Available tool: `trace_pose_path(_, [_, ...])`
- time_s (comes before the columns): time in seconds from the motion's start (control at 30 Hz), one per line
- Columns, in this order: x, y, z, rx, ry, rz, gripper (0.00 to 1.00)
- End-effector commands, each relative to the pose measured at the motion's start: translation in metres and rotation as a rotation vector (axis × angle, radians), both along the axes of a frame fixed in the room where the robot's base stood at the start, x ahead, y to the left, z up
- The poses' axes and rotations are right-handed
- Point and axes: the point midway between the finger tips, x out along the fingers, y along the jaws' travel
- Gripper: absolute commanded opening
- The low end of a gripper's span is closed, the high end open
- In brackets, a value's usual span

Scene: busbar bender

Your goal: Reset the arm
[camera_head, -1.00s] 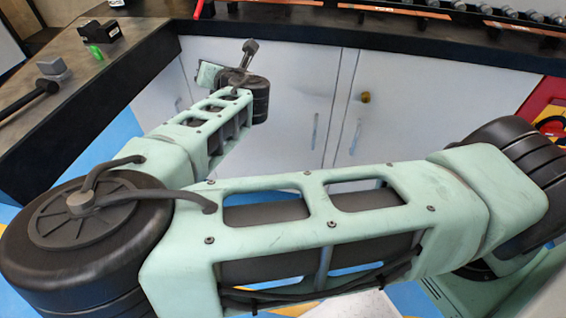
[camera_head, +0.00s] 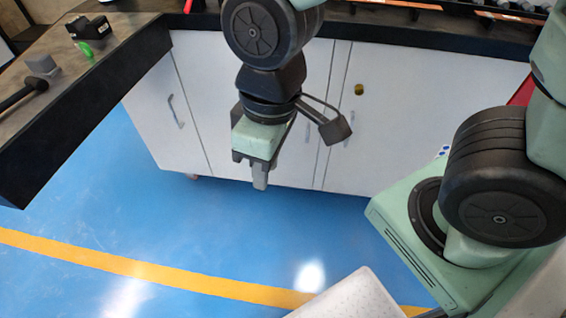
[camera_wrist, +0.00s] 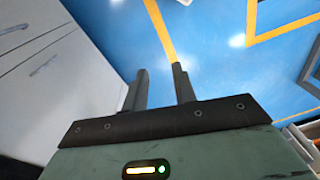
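My gripper (camera_head: 250,172) hangs below the wrist in front of the white cabinet doors, above the blue floor, pointing down. In the wrist view its two dark fingers (camera_wrist: 159,70) stand apart with only floor and cabinet behind them. It is open and holds nothing. My arm reaches in from the top and right of the head view, with its upper links partly outside the frame.
A dark-topped bench (camera_head: 50,140) runs along the left and back, above white cabinets (camera_head: 400,110). A hammer-like tool (camera_head: 22,95), a grey block (camera_head: 42,65) and a black device (camera_head: 90,28) lie on it. Blue floor (camera_head: 150,225) with a yellow stripe is clear.

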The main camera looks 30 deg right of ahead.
Motion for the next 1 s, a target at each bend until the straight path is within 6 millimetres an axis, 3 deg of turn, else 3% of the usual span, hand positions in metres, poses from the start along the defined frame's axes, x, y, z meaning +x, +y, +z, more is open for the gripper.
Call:
trace_pose_path(0.1, [-0.022, -0.006, 0.017, -0.023, 0.005, -0.029, 0.27])
trace_pose_path(0.2, [-0.031, -0.009, 0.022, -0.040, 0.011, -0.043, 0.27])
trace_pose_path(0.6, [-0.034, -0.010, 0.029, -0.044, 0.012, -0.044, 0.27])
trace_pose_path(1.0, [-0.033, -0.010, 0.101, -0.043, 0.012, -0.044, 0.27])
